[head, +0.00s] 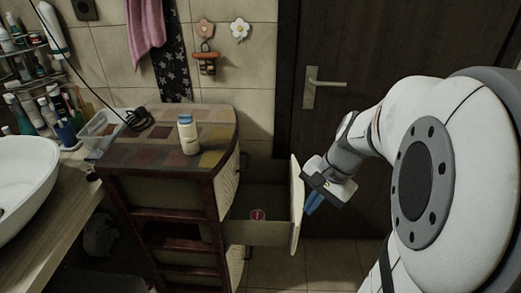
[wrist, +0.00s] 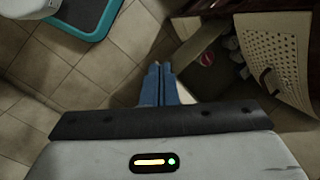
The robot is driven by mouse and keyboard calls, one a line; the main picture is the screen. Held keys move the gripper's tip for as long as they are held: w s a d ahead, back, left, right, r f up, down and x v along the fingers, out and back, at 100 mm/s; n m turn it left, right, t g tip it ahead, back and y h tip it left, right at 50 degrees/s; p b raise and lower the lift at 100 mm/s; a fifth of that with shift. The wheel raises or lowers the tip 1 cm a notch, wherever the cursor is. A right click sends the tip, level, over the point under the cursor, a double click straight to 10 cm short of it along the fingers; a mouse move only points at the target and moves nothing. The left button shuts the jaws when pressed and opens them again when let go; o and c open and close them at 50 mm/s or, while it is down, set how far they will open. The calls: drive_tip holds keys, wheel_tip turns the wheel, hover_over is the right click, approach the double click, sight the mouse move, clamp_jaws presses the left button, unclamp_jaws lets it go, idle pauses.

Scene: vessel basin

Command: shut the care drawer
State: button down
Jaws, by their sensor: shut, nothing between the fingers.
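The care drawer (head: 257,233) stands pulled out from the right side of the wooden cabinet. Its pale front panel (head: 296,206) faces right, and its inside is visible. The handle on the drawer front is hidden.
A sink basin (head: 25,175) is at left. A dark door (head: 374,52) stands behind my arm. In the wrist view, a teal-edged object (wrist: 88,18) lies on the tiled floor.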

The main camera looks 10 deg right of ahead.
drive_tip(key=w+d+f+m+t+y+b, duration=0.25)
drive_tip(key=d+f+m+b, duration=0.25)
drive_tip(key=d+f+m, duration=0.3)
drive_tip(key=w+d+f+m+t+y+b, duration=0.25)
drive_tip(key=d+f+m+b, duration=0.3)
drive_tip(key=d+f, duration=0.4)
drive_tip(key=w+a+f+b, duration=0.1)
drive_tip(key=w+a+f, duration=0.2)
drive_tip(key=a+f, duration=0.1)
drive_tip(key=w+a+f+g+b, duration=0.1)
drive_tip(key=w+a+f, duration=0.2)
drive_tip(key=a, duration=0.4)
drive_tip(key=shift+w+f+m+h, duration=0.15)
drive_tip(key=shift+f+m+h, duration=0.2)
drive_tip(key=shift+f, duration=0.1)
